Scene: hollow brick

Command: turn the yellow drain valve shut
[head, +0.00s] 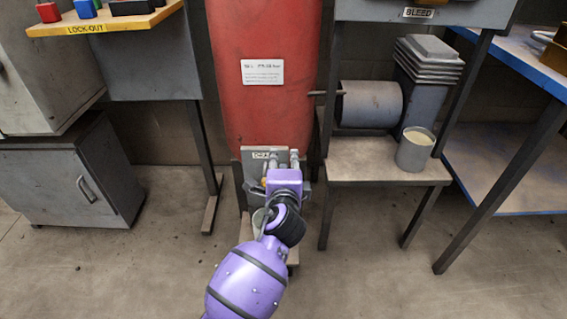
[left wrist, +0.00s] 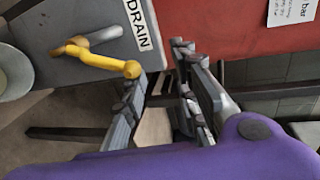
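The yellow drain valve (left wrist: 100,60) shows in the left wrist view as a bent yellow handle on a grey plate (left wrist: 60,25) labelled DRAIN, beside a short grey spout. In the head view the same plate (head: 247,160) stands at the foot of the red tank, and my purple arm hides most of the valve. My left gripper (left wrist: 160,72) is open, its fingers apart with nothing between them. The rounded end of the handle is close to the tip of one finger; I cannot tell whether they touch. My right gripper is in neither view.
The red tank (head: 262,105) rises behind the plate. A low bench (head: 375,172) with a grey pot (head: 415,150) stands to the right, and a grey cabinet (head: 70,180) to the left. A round pale container (left wrist: 14,75) sits below the spout. The floor in front is clear.

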